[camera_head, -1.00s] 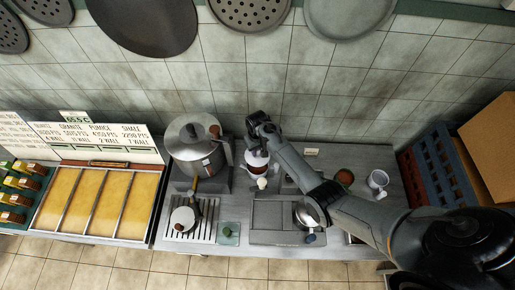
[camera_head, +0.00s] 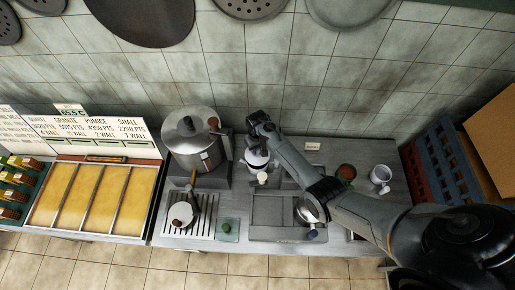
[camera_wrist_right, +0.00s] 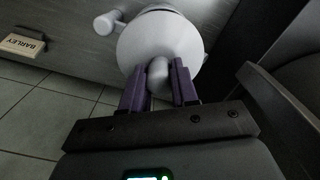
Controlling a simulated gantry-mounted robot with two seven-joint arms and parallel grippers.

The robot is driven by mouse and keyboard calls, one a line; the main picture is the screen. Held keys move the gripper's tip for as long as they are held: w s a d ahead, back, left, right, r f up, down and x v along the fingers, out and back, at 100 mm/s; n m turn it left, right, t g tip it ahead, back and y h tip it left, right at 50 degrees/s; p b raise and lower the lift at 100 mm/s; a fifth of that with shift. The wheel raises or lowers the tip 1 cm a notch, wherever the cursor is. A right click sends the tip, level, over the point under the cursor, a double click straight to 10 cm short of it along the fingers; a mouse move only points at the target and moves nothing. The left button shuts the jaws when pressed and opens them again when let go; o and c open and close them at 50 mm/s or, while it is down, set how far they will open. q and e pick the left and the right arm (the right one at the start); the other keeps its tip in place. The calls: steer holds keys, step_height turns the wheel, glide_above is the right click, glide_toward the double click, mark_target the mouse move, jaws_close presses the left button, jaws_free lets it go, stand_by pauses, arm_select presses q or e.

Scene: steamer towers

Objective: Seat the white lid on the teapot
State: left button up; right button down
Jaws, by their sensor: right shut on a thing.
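My right gripper (camera_head: 259,143) reaches in from the right and points down over the white teapot (camera_head: 260,168) at the back middle of the counter. In the right wrist view the purple fingers (camera_wrist_right: 158,82) are shut on the pale round knob of the white lid (camera_wrist_right: 145,45). The lid is over the teapot, and a stub with a rounded end, apparently the spout (camera_wrist_right: 106,23), sticks out beside it. The lid hides the teapot's opening, and I cannot tell whether its rim rests fully on it. My left gripper is not in view.
A large lidded steel pot (camera_head: 192,147) stands close left of the teapot. A slatted tray (camera_head: 205,222) and small green pad (camera_head: 228,229) lie in front. A grey mug (camera_head: 380,174) and a reddish-brown-filled pot (camera_head: 346,172) are right. A BARLEY label (camera_wrist_right: 22,45) is on the wall.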

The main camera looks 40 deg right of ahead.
stand_by(0.3)
steer(key=shift+f, duration=0.25)
steer(key=shift+f+b, duration=1)
steer(key=shift+f, duration=0.4)
steer(key=shift+f+b, duration=0.3)
steer(key=shift+f, duration=0.35)
stand_by(0.5)
steer(key=c, duration=0.8)
jaws_free()
